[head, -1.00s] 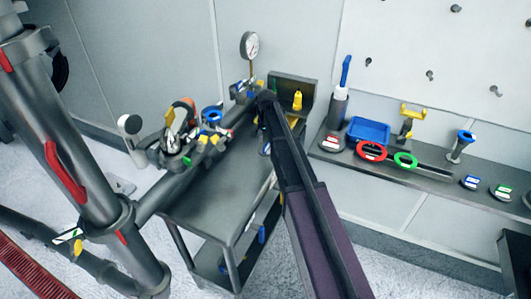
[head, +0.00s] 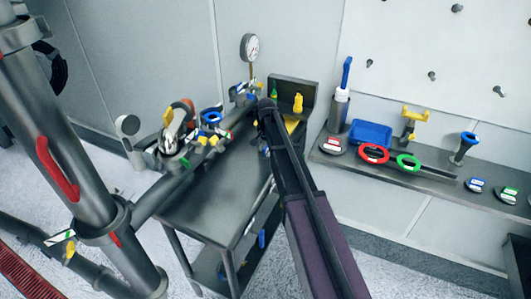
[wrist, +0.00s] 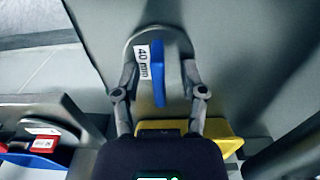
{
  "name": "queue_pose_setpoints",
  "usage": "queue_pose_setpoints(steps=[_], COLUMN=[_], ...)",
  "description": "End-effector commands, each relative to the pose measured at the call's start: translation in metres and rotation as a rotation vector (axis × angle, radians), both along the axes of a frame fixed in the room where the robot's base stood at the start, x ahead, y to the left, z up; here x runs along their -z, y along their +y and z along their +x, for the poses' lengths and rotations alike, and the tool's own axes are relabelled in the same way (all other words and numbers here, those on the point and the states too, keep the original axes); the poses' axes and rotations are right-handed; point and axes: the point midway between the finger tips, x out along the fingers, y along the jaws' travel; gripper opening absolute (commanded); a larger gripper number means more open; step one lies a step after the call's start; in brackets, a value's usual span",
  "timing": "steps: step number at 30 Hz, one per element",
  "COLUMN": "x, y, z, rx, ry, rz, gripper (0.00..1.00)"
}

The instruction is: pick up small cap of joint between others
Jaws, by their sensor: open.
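In the wrist view, a small grey round cap (wrist: 134,40) has a white "40 mm" label and an upright blue handle (wrist: 160,76). My gripper (wrist: 160,68) is open, with one finger on each side of the cap. I cannot tell whether the fingers touch it. In the head view, my arm reaches to the far end of the cart and hides most of my gripper and the cap. A pipe joint with several coloured clamps and fittings (head: 172,140) lies left of my arm.
The grey cart (head: 205,205) has bare top at its near side. A yellow part (wrist: 215,128) lies just below my gripper in the wrist view. A wall shelf (head: 430,181) at right holds a blue tray (head: 370,132), a red ring (head: 374,154) and a green ring (head: 408,162).

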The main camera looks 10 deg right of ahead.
Motion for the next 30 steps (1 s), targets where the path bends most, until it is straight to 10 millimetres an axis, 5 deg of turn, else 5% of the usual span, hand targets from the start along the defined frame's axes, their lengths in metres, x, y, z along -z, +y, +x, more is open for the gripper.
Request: queue_pose_setpoints(steps=[3,9,30], x=[0.0000,0.0000,-0.0091], y=[-0.0001,-0.0003,-0.0006], z=[0.0000,0.0000,0.0000], rx=[0.000,0.000,0.001], ry=[0.000,0.000,0.000], rz=[0.000,0.000,0.000], gripper=[0.51,0.00,0.00])
